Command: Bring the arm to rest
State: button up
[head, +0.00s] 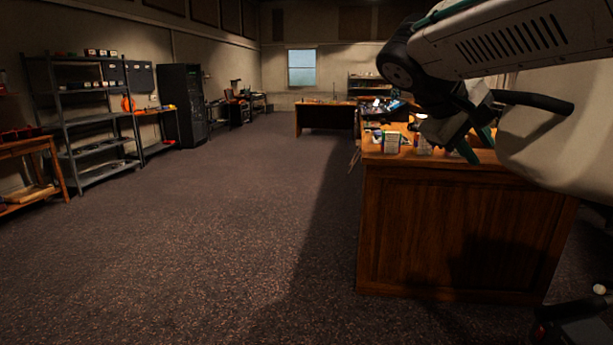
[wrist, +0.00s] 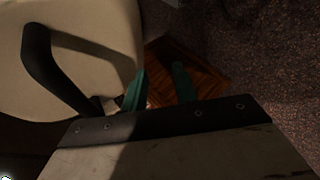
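My gripper (head: 475,146) hangs at the right of the head view, near the front edge of the wooden desk (head: 455,230), with its green fingers pointing down. In the wrist view my gripper (wrist: 160,82) shows two green fingers with a gap between them; it is open and I see nothing held. Brown wood (wrist: 200,80) lies beyond the fingers there. My arm is folded across the upper right of the head view. Whether the fingertips touch the desk, I cannot tell.
Small boxes (head: 391,142) and other items stand on the desk top, left of my gripper. The speckled floor (head: 200,230) left of the desk is clear. Metal shelves (head: 92,120) and a black cabinet (head: 183,105) line the left wall. Another desk (head: 325,118) stands farther back.

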jog(key=s+a+f+m+y, duration=0.1)
jog(key=s+f+y, duration=0.3)
jog(key=s+f, duration=0.5)
jog(key=s+a+f+m+g+y, duration=0.1)
jog(key=s+f+y, duration=0.4)
jog(key=s+f, duration=0.5)
jog(key=s+a+m, duration=0.1)
jog(key=s+a, duration=0.1)
jog(key=s, duration=0.3)
jog(key=shift+s, duration=0.4)
jog(key=shift+a, duration=0.1)
